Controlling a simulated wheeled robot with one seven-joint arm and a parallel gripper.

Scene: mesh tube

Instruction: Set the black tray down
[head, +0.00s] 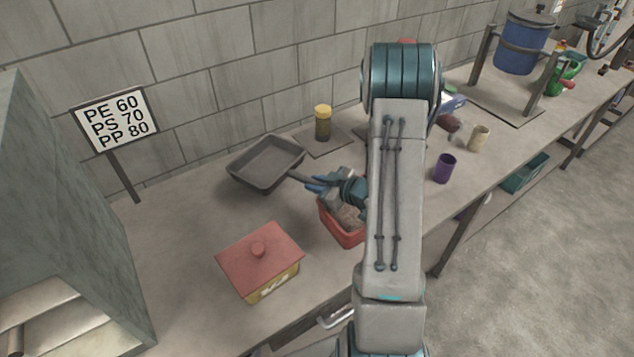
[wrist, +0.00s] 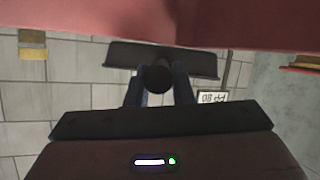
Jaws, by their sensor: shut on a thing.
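The black tray (head: 267,160) is a shallow, dark square pan with a handle, upright over the back of the bench near the wall. My gripper (head: 314,184) is to its right, with its blue fingers shut on the tray's handle. In the wrist view, the round handle end sits between the fingers (wrist: 159,88), and part of the tray (wrist: 205,64) shows beyond as a dark band. I cannot tell whether the tray's underside touches the bench. My arm hides part of the bench behind it.
A red bin (head: 346,235) stands below my gripper. A red-lidded box (head: 260,261) is in front of the tray. A yellow-capped jar (head: 323,123) stands behind to the right, and a sign (head: 115,118) to the left. The bench (head: 190,215) left of the tray is clear.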

